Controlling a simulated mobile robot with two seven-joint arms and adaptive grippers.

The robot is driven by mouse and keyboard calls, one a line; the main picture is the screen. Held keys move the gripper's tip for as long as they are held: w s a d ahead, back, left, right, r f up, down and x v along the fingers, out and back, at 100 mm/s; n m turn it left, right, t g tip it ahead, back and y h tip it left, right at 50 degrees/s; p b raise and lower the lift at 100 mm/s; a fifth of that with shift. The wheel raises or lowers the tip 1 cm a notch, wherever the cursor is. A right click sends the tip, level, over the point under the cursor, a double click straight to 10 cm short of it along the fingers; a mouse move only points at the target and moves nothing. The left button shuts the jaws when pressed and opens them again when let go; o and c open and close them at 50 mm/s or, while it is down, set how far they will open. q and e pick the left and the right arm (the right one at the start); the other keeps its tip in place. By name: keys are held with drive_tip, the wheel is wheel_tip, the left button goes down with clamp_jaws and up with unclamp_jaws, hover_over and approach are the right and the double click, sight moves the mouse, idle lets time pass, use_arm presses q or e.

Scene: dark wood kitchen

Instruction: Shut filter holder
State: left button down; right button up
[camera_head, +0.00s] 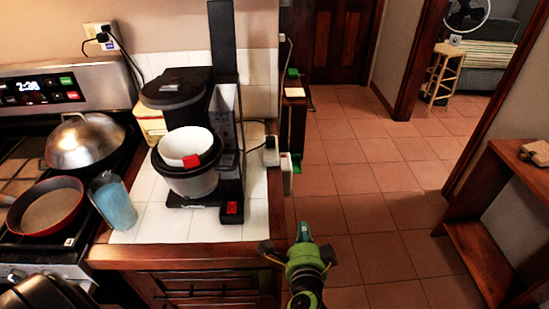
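The coffee machine (224,38) stands on the white-tiled counter, with a tall black column and a black lid (172,90). Its filter holder (187,180) is a dark-rimmed basket with a red tab, holding a white filter (184,143). The holder sits out in front of the machine's body, below the lid, and appears swung open.
A blue-tinted glass (112,204) stands at the counter's left edge. A red pan (46,207) and a domed metal lid (86,142) are on the stove at left. A wooden shelf (480,240) stands far right. The tiled floor (375,205) between is clear.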

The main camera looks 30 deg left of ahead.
use_arm(q)
drive_tip(key=s+a+r+n+y, duration=0.2)
drive_tip(key=a+r+y, duration=0.1)
drive_tip(key=r, duration=0.6)
drive_tip(key=s+a+r+n+y, duration=0.1)
drive_tip(key=s+a+r+y, duration=0.15)
drive_tip(key=r, duration=0.65)
drive_tip(key=w+a+p, duration=0.2)
drive_tip(key=w+a, duration=0.3)
drive_tip(key=a, duration=0.3)
drive_tip(key=shift+n+t, duration=0.3)
drive_tip(key=shift+w, duration=0.15)
